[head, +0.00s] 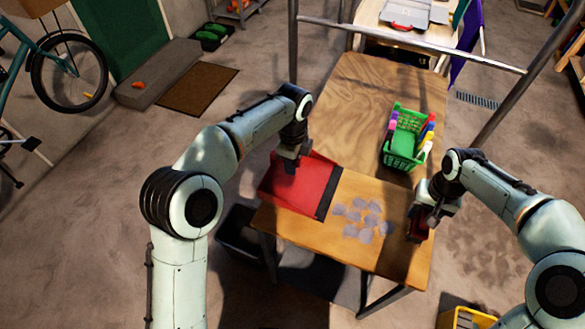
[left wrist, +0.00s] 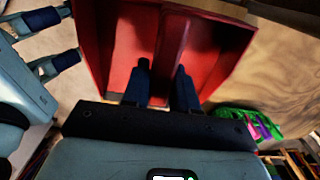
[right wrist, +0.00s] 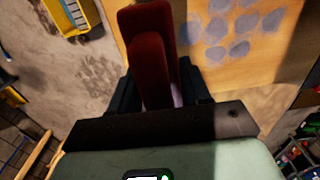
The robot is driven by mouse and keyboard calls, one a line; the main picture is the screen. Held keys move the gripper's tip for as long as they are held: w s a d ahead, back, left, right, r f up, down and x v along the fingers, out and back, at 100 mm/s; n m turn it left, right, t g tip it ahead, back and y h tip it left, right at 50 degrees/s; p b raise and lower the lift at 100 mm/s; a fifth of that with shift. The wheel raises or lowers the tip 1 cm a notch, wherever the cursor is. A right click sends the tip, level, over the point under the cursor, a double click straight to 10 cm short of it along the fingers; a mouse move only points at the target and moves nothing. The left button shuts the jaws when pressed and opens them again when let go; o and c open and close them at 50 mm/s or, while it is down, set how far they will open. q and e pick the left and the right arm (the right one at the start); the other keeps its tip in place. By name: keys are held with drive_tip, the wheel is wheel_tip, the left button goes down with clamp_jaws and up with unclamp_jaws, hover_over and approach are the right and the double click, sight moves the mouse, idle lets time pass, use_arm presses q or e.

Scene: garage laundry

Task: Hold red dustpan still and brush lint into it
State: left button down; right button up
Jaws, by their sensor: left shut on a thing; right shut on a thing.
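The red dustpan (head: 318,184) lies at the left side of the wooden table, its dark front lip facing right toward the lint. My left gripper (head: 291,160) is shut on the dustpan; in the left wrist view its fingers (left wrist: 162,88) close around the pan's raised middle part (left wrist: 172,50). Several grey lint pieces (head: 360,213) lie flat on the table just right of the lip. My right gripper (head: 428,213) is shut on a dark red brush (head: 418,228) near the table's right edge. The brush (right wrist: 150,70) fills the middle of the right wrist view; its bristles are mostly hidden.
A green basket (head: 404,142) with colourful bottles stands on the wooden table (head: 345,110) behind the lint. A metal frame rail (head: 420,42) crosses above the table's far end. A yellow crate (head: 466,318) is on the floor at the front right.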

sight(292, 179)
use_arm(q)
wheel_tip(292, 179, down, 6)
drive_tip(key=shift+r, duration=0.25)
drive_tip(key=shift+f, duration=0.2)
drive_tip(key=shift+f, duration=1.15)
drive_tip(key=shift+f, duration=0.15)
drive_tip(key=c, duration=0.8)
unclamp_jaws()
drive_tip(key=shift+c, duration=0.3)
clamp_jaws()
